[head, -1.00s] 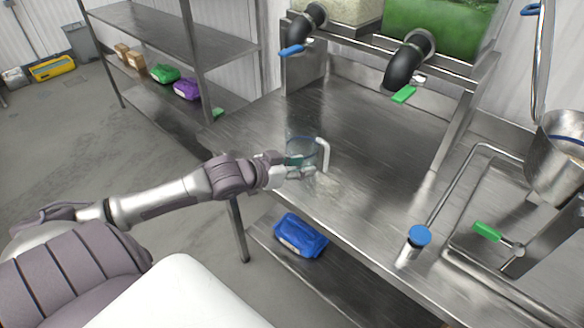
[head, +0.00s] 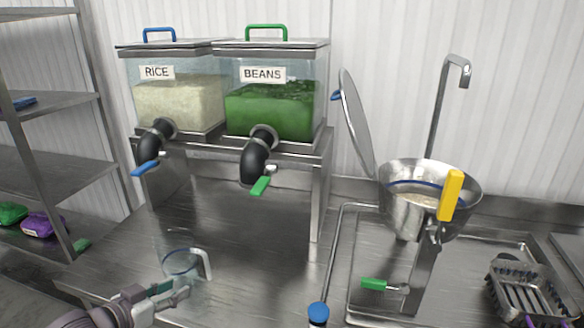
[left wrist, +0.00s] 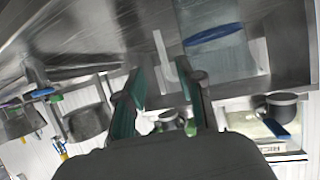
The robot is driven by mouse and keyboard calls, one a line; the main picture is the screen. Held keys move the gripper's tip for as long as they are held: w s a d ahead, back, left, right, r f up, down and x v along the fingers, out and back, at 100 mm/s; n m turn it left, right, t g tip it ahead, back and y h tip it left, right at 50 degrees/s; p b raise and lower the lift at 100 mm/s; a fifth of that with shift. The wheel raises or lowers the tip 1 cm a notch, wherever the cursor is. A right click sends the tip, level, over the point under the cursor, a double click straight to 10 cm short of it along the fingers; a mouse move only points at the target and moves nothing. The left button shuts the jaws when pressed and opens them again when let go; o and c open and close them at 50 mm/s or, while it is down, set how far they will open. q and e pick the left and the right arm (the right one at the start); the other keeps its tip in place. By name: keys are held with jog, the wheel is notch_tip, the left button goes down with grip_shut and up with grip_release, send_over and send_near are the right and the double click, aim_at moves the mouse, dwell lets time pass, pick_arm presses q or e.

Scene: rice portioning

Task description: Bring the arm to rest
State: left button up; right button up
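A clear jug (head: 182,262) with a pale handle (head: 208,263) stands on the steel counter. My left gripper (head: 176,292) is just in front of the jug in the head view, low in the picture. In the left wrist view, the two green-padded fingers (left wrist: 165,92) stand apart with a gap between them. The jug's pale handle (left wrist: 163,55) and blue-rimmed body (left wrist: 214,35) show beyond the fingers. I cannot tell whether a finger touches the jug. My right gripper is in neither view.
A steel funnel (head: 410,215) with a yellow handle stands right. Shelves (head: 60,175) stand left.

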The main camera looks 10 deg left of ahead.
pick_arm(q)
jog(key=s+d+f+g+y, duration=0.2)
jog(key=s+d+f+g, duration=0.2)
jog(key=s+d+f, duration=0.5)
jog(key=s+d+f+n+g+y, duration=0.1)
jog(key=s+d+f+g, duration=0.15)
jog(key=s, duration=0.45)
jog(key=s+d+f+g, duration=0.2)
jog(key=s+d+g, duration=0.1)
jog(key=s, duration=0.4)
notch_tip(320, 180, down, 25)
jog(key=g, duration=0.1)
jog(key=s+a+f+g, duration=0.1)
jog(key=s+a+f, duration=0.2)
jog(key=s+f, duration=1.3)
jog(key=shift+s+f, duration=0.35)
jog(key=shift+f, duration=0.05)
